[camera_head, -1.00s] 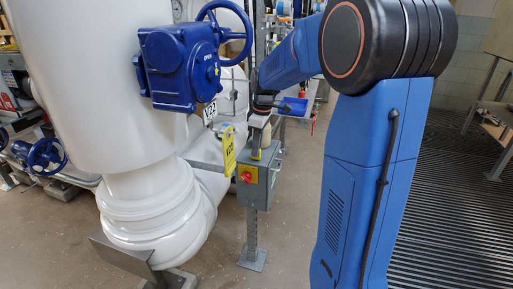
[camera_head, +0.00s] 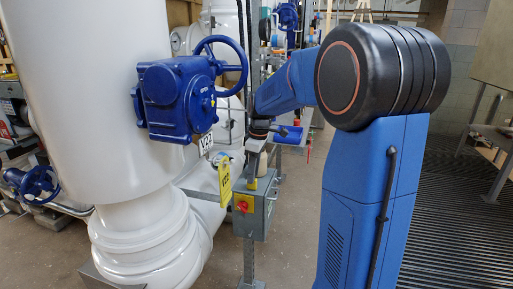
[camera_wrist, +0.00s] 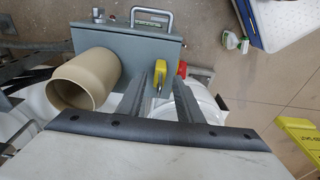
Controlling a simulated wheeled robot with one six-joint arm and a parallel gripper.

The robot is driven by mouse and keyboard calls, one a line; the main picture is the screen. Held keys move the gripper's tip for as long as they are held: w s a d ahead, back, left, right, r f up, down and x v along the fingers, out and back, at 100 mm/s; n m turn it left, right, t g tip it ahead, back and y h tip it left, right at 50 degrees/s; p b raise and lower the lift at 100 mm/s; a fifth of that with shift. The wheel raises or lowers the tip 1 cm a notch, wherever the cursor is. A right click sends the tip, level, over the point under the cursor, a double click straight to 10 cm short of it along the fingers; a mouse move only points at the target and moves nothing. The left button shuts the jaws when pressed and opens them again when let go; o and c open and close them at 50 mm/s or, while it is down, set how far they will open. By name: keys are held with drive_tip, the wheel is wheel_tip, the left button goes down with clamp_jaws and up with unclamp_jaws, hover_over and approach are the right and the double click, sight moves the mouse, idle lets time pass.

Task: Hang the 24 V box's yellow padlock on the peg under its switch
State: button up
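The grey 24 V box (camera_head: 258,210) stands on a post, with a red rotary switch (camera_head: 242,206) on a yellow plate on its front. In the wrist view the box's top (camera_wrist: 130,48) lies ahead of my gripper (camera_wrist: 160,78), and the red switch (camera_wrist: 181,69) shows at its right. The yellow padlock (camera_wrist: 158,72) is between my two fingers, with a narrow gap on each side. My gripper looks open around it. I cannot make out the peg under the switch.
A metal handle (camera_wrist: 152,17) is on the box. A yellow tag (camera_head: 224,182) hangs left of the box. A white pipe (camera_head: 150,235) and a blue valve actuator (camera_head: 178,100) stand close at the left.

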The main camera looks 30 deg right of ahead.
wheel_tip(320, 180, up, 15)
drive_tip(key=s+d, duration=0.1)
drive_tip(key=shift+s, duration=0.25)
drive_tip(key=s+a+f+m+t, duration=0.15)
drive_tip(key=s+a, duration=0.25)
drive_tip(key=s, duration=0.4)
drive_tip(key=s+a+f+m, duration=0.3)
drive_tip(key=s+a, duration=0.1)
drive_tip(key=s, duration=0.5)
drive_tip(key=s+a+f+m+t, duration=0.1)
drive_tip(key=s+f+m, duration=0.1)
drive_tip(key=s+f, duration=0.3)
drive_tip(key=s+a+f+m+t+h, duration=0.1)
drive_tip(key=s+f+m, duration=0.1)
drive_tip(key=s+f, duration=0.3)
drive_tip(key=s, duration=0.3)
drive_tip(key=shift+s+a, duration=0.3)
drive_tip(key=shift+a, duration=0.05)
drive_tip(key=shift+s+f+m, duration=0.1)
drive_tip(key=shift+s+m, duration=0.05)
drive_tip(key=shift+m, duration=0.1)
drive_tip(key=shift+c, duration=0.2)
